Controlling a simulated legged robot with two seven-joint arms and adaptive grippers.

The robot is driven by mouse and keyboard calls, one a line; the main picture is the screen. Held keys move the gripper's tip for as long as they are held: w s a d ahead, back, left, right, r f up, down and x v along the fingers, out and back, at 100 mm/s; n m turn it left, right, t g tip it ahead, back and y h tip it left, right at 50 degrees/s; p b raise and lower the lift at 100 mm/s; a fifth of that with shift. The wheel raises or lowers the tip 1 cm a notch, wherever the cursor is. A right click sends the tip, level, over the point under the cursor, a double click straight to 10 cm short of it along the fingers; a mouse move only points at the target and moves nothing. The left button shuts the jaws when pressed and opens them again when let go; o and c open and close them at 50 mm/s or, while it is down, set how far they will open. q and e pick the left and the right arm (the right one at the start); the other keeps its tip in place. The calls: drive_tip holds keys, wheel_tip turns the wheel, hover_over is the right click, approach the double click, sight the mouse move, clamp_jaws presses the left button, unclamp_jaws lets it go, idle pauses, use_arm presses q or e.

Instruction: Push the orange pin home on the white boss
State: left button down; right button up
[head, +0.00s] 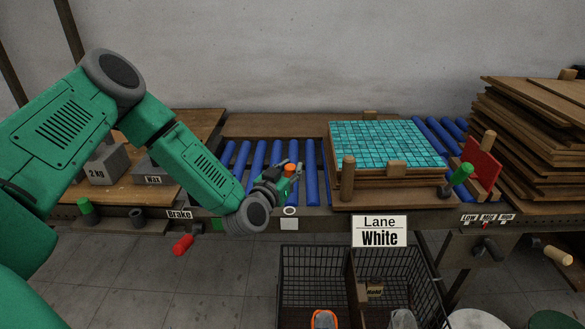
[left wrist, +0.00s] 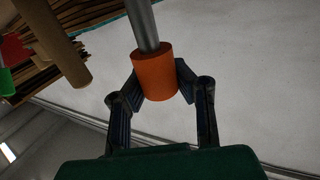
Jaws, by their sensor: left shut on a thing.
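The orange pin (head: 290,168) is held in my left gripper (head: 284,174), above the front rail of the roller conveyor. In the left wrist view the pin's orange head (left wrist: 155,78) sits between the two dark fingers of the gripper (left wrist: 158,84), and its grey shank (left wrist: 143,25) points away from the palm. The white boss (head: 290,211) shows as a small white ring on the front rail, below the gripper in the head view. The pin is apart from the boss. The boss cannot be made out in the left wrist view. My right gripper is not in view.
A board of teal mosaic tiles (head: 385,143) lies right of the gripper, with a wooden post (head: 347,178) near its front corner. Blue rollers (head: 311,172) run behind. A Lane White sign (head: 379,231) and wire baskets (head: 315,251) stand in front. A red-handled lever (head: 182,244) sticks out at left.

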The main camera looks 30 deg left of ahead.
use_arm(q)
drive_tip(key=shift+a+f+b, duration=0.2)
drive_tip(key=shift+f+b, duration=0.1)
drive_tip(key=shift+f, duration=0.05)
wheel_tip(320, 180, down, 3)
drive_tip(key=shift+a+f+b, duration=0.1)
drive_tip(key=shift+f+b, duration=0.05)
drive_tip(key=shift+b, duration=1)
drive_tip(key=shift+d+f+b, duration=0.2)
drive_tip(key=shift+f+b, duration=0.45)
drive_tip(key=shift+f, duration=0.25)
drive_tip(key=shift+a, duration=0.2)
drive_tip(key=shift+d, duration=0.2)
drive_tip(key=shift+a+f+b, duration=0.1)
drive_tip(key=shift+f+b, duration=1.7)
drive_tip(key=shift+f, duration=0.95)
